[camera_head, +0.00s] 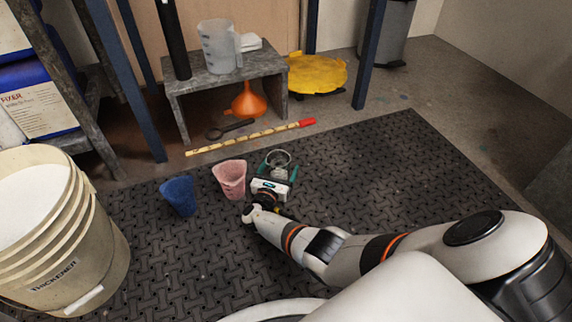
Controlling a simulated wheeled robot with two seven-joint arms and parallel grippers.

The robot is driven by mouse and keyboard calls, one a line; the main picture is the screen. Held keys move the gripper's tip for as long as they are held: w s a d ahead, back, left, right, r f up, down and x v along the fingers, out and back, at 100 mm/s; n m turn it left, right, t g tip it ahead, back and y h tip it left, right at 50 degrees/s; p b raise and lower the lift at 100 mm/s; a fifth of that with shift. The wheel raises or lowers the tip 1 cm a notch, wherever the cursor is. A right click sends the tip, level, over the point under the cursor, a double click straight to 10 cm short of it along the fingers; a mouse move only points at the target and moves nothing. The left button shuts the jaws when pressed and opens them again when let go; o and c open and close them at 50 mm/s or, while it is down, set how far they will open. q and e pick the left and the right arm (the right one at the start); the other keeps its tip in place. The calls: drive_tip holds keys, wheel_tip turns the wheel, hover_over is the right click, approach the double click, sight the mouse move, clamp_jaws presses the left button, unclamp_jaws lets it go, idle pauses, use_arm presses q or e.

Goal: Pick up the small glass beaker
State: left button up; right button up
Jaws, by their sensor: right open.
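The small glass beaker (279,157) stands on the dark rubber mat, right of a pink cup. Its clear rim shows just beyond my right gripper (278,166), and its lower part is hidden by the gripper. My right gripper is open, with its teal fingertips on either side of the beaker. From this angle I cannot tell whether either finger touches the glass. My left gripper is not in view.
A pink cup (230,179) and a blue cup (179,196) stand close on the left. A white bucket (62,240) is at far left. A yellow-and-red stick (250,137), an orange funnel (247,101) and a grey stool (224,80) lie beyond. The mat's right side (420,160) is clear.

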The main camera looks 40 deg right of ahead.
drive_tip(key=shift+a, duration=0.1)
drive_tip(key=shift+c, duration=0.2)
drive_tip(key=c, duration=1.1)
